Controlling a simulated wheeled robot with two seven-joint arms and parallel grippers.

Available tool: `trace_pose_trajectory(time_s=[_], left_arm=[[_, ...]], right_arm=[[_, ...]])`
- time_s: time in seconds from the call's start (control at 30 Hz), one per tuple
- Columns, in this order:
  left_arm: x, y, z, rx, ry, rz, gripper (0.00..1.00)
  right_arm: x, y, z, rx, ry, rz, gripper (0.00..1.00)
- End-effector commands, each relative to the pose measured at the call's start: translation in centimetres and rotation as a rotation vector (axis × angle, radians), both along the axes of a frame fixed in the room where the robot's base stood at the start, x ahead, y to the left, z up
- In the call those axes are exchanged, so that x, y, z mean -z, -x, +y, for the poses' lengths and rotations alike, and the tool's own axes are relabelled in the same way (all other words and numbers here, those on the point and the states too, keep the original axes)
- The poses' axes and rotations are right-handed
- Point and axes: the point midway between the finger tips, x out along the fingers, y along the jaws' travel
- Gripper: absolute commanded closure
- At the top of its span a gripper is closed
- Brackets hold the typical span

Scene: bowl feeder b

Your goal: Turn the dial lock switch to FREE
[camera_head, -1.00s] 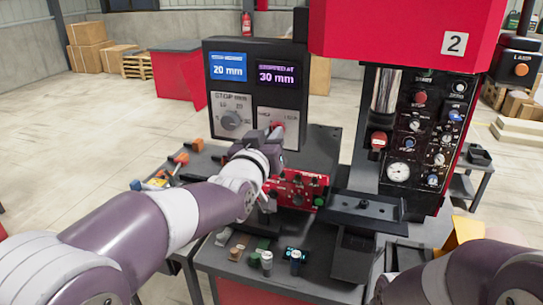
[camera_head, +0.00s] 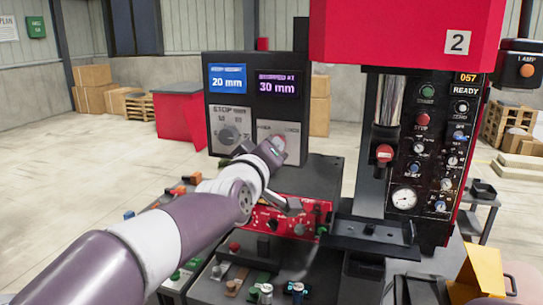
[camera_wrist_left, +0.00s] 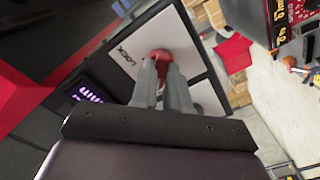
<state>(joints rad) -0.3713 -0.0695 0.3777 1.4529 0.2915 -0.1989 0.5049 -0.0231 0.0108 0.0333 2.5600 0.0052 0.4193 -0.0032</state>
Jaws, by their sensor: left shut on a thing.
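The dial lock switch is a small red knob (camera_wrist_left: 160,57) on a light grey plate, seen in the left wrist view between my fingertips. The word LOCK is printed beside it. In the head view the red knob (camera_head: 278,142) shows on the right-hand plate of the black display box (camera_head: 255,60). My left gripper (camera_wrist_left: 160,72) is shut on the knob; it also shows in the head view (camera_head: 272,150). The fingers partly cover the knob, so I cannot tell which way it points. My right gripper is not in view.
A grey stop dial (camera_head: 229,134) sits left of the lock plate. Below my left arm is a red control panel (camera_head: 285,214). A red press (camera_head: 405,35) with a button panel (camera_head: 440,130) stands at the right. Small parts lie on the bench front.

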Motion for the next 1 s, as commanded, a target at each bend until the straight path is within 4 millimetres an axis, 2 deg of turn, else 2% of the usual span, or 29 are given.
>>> trace_pose_trajectory(time_s=[0.43,0.47,0.53,0.87,1.0], left_arm=[[0.4,0.0,0.0,0.001,0.009,0.011,1.0],[0.3,0.0,0.0,0.001,0.009,0.011,0.82],[0.3,0.0,0.0,0.0,0.009,0.01,0.6],[0.1,0.2,0.1,0.0,0.009,0.004,0.6],[0.2,1.8,0.6,0.0,0.009,0.003,0.6]], right_arm=[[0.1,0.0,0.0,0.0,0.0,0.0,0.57],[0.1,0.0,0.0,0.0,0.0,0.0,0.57],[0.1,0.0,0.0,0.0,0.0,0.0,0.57],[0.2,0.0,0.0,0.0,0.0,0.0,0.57],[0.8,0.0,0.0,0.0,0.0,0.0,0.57]])
